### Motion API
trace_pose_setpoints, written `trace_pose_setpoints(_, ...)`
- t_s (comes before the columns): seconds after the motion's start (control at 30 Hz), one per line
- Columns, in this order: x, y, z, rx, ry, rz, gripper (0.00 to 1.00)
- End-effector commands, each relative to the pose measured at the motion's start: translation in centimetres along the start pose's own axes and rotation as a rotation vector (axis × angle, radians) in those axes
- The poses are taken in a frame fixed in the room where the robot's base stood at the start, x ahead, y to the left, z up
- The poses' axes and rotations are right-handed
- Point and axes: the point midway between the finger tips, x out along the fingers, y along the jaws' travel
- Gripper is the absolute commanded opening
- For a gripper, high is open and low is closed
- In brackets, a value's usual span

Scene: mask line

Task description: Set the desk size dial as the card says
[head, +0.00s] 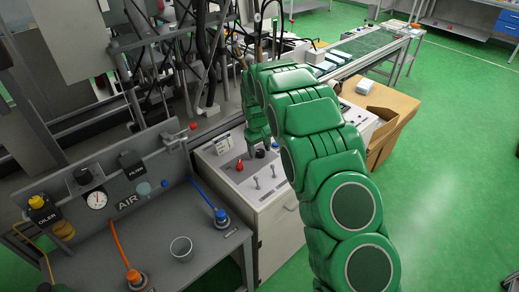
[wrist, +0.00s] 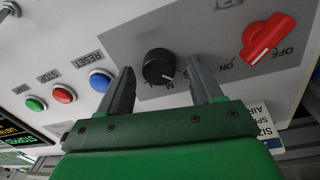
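The black size dial (wrist: 158,67) sits on the grey panel in the wrist view, with small letters partly visible below it, one reading like M. Its exact setting is too small to read surely. My gripper (wrist: 162,72) is open, with one finger on each side of the dial; I cannot tell whether they touch it. In the head view my gripper (head: 258,146) reaches down over the white control desk (head: 279,217). A card (wrist: 265,122) with lines starting SIZ, SPE and AIR shows at right in the wrist view, mostly hidden behind my gripper.
A red OFF/ON switch (wrist: 267,38) is right of the dial. Blue (wrist: 100,81), red (wrist: 64,94) and green (wrist: 36,103) buttons lie left. An air bench (head: 190,262) stands left of the desk, a cardboard box (head: 392,112) to its right.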

Motion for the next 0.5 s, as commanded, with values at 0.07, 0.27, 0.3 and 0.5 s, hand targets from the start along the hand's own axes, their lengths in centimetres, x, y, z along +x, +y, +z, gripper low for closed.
trace_pose_setpoints(0.07,0.0,0.0,0.0,0.0,-0.001,0.0,0.64)
trace_pose_setpoints(0.27,0.0,0.0,0.1,0.001,-0.002,0.0,0.64)
trace_pose_setpoints(0.3,-0.1,0.0,0.1,0.001,-0.002,0.0,0.64)
trace_pose_setpoints(0.5,-1.5,0.0,0.1,0.001,-0.002,-0.001,0.64)
